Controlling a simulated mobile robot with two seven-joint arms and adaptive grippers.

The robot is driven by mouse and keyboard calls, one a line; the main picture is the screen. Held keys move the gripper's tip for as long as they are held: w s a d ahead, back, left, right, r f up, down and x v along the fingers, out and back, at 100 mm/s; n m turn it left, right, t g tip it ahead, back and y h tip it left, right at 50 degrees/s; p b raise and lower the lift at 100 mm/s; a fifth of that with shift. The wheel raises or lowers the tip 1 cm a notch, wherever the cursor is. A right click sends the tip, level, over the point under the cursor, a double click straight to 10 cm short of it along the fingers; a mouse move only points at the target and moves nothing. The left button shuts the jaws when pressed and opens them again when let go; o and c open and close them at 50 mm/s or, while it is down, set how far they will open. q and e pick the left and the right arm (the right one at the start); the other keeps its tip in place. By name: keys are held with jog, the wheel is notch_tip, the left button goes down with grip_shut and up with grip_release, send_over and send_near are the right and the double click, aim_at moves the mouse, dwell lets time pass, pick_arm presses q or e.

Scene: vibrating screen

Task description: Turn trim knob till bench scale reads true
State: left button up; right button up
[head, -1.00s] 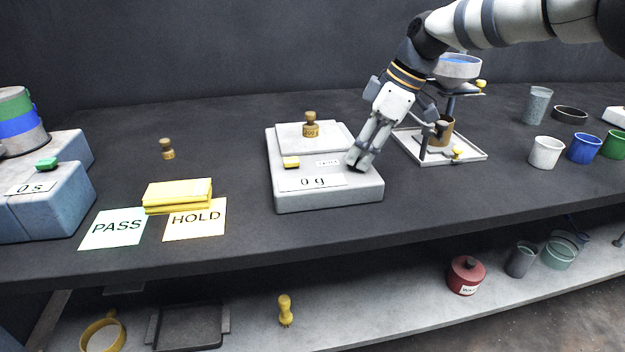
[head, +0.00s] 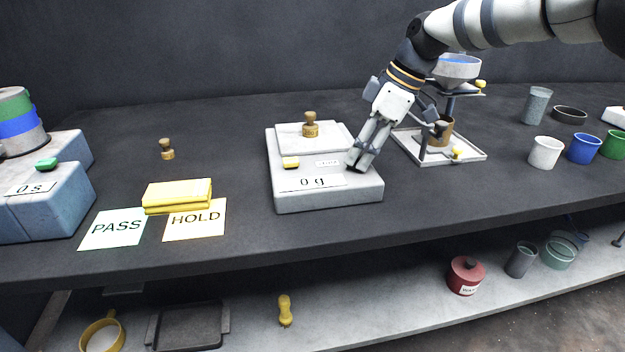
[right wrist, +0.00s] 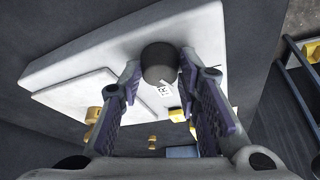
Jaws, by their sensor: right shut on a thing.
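The bench scale (head: 325,199) is a pale box on the dark bench, with a brass weight (head: 311,124) standing on its raised pan (head: 292,137). Its front display (head: 313,183) reads 0 g. My right gripper (head: 357,167) reaches down to the right part of the scale's top. In the right wrist view, its fingers (right wrist: 160,80) are shut on the dark round trim knob (right wrist: 160,62), beside a small label. A yellow button (head: 291,163) sits at the scale's left front. My left gripper is not in view.
A second brass weight (head: 167,149) stands left of the scale. PASS (head: 116,229) and HOLD (head: 195,220) cards and a yellow block (head: 178,196) lie at the front left. A funnel stand (head: 471,151) stands close behind my right gripper. Cups (head: 546,152) stand further right.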

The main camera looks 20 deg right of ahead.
jog(key=o, duration=0.7)
jog(key=shift+s+f, duration=0.2)
jog(key=shift+f, duration=0.3)
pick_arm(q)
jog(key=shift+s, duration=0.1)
pick_arm(e)
jog(key=shift+w+r, duration=0.1)
jog(key=shift+r, duration=0.25)
jog(key=shift+w+r+p, duration=0.1)
jog(key=shift+r+p, duration=0.4)
jog(key=shift+r, duration=2.6)
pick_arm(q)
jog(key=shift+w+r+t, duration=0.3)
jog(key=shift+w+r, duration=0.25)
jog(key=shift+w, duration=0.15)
pick_arm(e)
jog(key=o, duration=0.3)
